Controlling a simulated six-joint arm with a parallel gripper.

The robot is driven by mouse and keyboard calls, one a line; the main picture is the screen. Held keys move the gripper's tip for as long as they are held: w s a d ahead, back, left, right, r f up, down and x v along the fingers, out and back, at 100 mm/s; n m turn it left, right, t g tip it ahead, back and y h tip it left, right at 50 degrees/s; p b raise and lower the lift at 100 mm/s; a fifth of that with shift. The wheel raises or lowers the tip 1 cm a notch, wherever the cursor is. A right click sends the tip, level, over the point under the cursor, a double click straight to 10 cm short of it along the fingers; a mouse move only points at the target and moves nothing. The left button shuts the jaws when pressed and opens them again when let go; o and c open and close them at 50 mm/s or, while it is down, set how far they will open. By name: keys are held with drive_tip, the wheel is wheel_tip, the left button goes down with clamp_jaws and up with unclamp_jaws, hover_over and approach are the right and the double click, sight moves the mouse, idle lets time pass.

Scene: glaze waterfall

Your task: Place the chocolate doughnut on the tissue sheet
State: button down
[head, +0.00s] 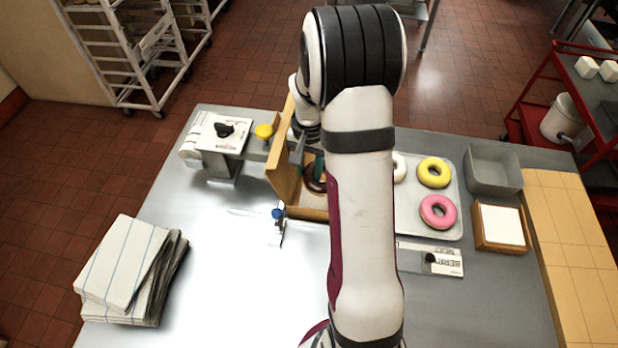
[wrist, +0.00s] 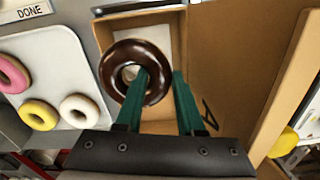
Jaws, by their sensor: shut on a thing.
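The chocolate doughnut (wrist: 113,72) is a dark glossy ring in the wrist view, inside an open cardboard box (wrist: 235,60). My gripper (wrist: 160,76) has one green finger in the doughnut's hole and the other outside its right edge, shut on the ring between them. A pale sheet, apparently the tissue sheet (wrist: 161,38), lies on the box floor beneath the doughnut, which hides much of it. I cannot tell whether the doughnut touches the sheet. In the head view the doughnut (head: 314,183) and my gripper (head: 309,165) show partly behind my arm, at the box.
A tray (head: 452,216) right of my arm holds pink, yellow and white doughnuts. A grey bin (head: 494,172) and a wooden holder with white sheets (head: 501,226) stand beyond it. The raised box lid (head: 283,165) stands left of my gripper. Folded cloths (head: 125,265) lie front left.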

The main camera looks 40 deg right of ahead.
sight(308, 179)
wheel_tip(308, 179, down, 4)
drive_tip(key=shift+w+f, duration=0.1)
drive_tip(key=shift+w, duration=0.05)
drive_tip(key=shift+f, duration=0.25)
drive_tip(key=shift+f, duration=0.35)
drive_tip(key=c, duration=0.8)
unclamp_jaws()
drive_tip(key=shift+r, duration=0.1)
wheel_tip(308, 179, up, 13)
drive_tip(key=shift+r, duration=0.1)
